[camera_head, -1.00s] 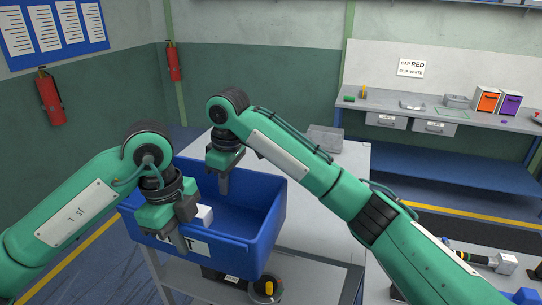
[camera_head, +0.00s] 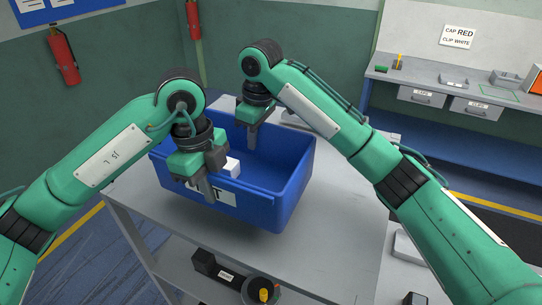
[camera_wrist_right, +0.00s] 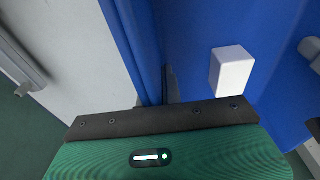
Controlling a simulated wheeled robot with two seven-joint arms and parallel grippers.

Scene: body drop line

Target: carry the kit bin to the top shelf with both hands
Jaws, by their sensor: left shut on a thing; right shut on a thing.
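The blue kit bin (camera_head: 288,190) is in the middle of the head view, over the grey top shelf (camera_head: 330,235). A dark patch shows under its front corner; I cannot tell whether its base touches the shelf. My left gripper (camera_head: 208,188) is shut on the bin's near wall, partly covering its white label. My right gripper (camera_head: 252,136) is shut on the far wall. A white block (camera_head: 231,167) is inside the bin. The right wrist view shows the blue bin wall (camera_wrist_right: 275,30) and the white block (camera_wrist_right: 232,70); the fingertips there are mostly hidden.
A lower shelf (camera_head: 205,290) holds a dark box (camera_head: 204,262) and a round container (camera_head: 260,291). A workbench (camera_head: 450,90) with drawers stands at back right. Fire extinguishers (camera_head: 63,56) hang on the wall at left. Bare top-shelf surface lies right of the bin.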

